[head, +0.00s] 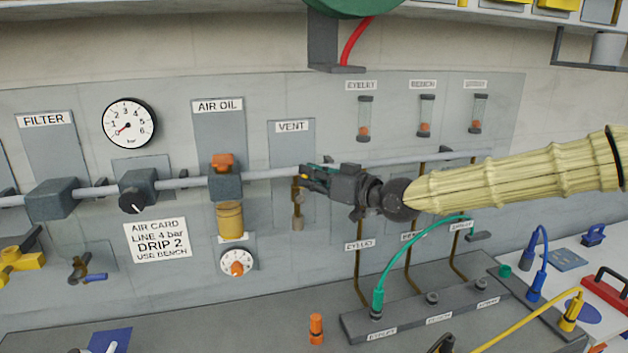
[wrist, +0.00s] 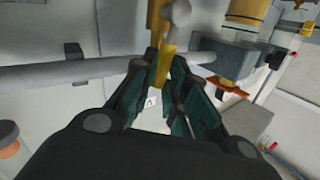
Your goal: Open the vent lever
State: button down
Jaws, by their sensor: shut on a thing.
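The vent valve (head: 297,191) hangs from the air pipe under the VENT label (head: 291,127), with brass parts and a grey lower end. My gripper (head: 309,176) is at this valve, its fingers pointing left in the head view. In the wrist view my gripper (wrist: 167,65) is shut on the brass-yellow vent lever (wrist: 163,68), which stands between the two dark green finger pads. A rounded grey end (wrist: 178,12) shows just beyond it. In the head view my fingers cover most of the lever, so I cannot tell its angle to the pipe.
The air pipe (head: 271,174) runs across the panel behind my gripper. The air oil unit (head: 226,187), with its amber bowl, is close on the left. Flow tubes (head: 365,118) are up right. A green hose (head: 403,246) arches below my arm.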

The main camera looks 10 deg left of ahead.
jog(key=shift+s+a+r+n+h+b, duration=0.15)
jog(key=shift+s+a+n+h+b, duration=0.15)
jog(key=shift+a+n+h+b, duration=0.5)
jog(key=shift+d, duration=0.15)
jog(key=c, duration=1.7)
grip_release()
jog(key=shift+d, duration=0.1)
jog(key=v, duration=1.2)
jog(key=shift+w, duration=0.2)
